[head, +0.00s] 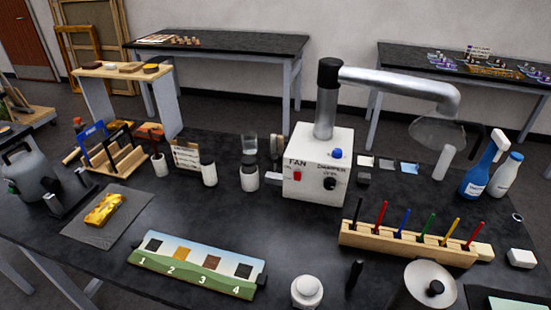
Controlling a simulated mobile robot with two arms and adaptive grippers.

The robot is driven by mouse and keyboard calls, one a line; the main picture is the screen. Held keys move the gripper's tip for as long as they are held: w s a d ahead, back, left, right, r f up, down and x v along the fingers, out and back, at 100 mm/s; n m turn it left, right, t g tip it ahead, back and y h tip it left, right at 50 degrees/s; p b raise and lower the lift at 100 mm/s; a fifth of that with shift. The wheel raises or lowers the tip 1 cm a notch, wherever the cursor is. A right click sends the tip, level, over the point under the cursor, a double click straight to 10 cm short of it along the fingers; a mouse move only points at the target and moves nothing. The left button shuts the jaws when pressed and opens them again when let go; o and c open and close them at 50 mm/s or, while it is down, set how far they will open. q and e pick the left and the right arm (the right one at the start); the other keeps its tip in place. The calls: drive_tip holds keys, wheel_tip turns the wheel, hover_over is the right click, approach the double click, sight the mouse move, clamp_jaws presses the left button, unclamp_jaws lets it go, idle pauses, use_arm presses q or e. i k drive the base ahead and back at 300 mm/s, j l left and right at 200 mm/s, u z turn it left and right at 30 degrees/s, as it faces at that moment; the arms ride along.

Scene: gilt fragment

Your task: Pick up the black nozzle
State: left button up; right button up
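A small dark, narrow piece (355,272) stands near the front of the black worktable (190,222), between a white lidded jar and a round metal lid. It may be the black nozzle, but it is too small to tell for sure. Its lower part is hard to make out against the dark tabletop. Neither of my grippers is in view.
A white fume extractor box (316,170) with a metal arm stands mid-table. A wooden pen rack (405,243), white jar (307,291), metal lid (430,278) and numbered panel (193,269) surround the front. A grey appliance (30,180) stands left. Bottles (505,175) stand right.

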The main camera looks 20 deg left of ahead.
sight(357, 266)
drive_tip(key=k+j+u, duration=0.25)
drive_tip(key=k, duration=0.3)
drive_tip(key=k+j+u, duration=0.25)
drive_tip(key=k+j, duration=0.3)
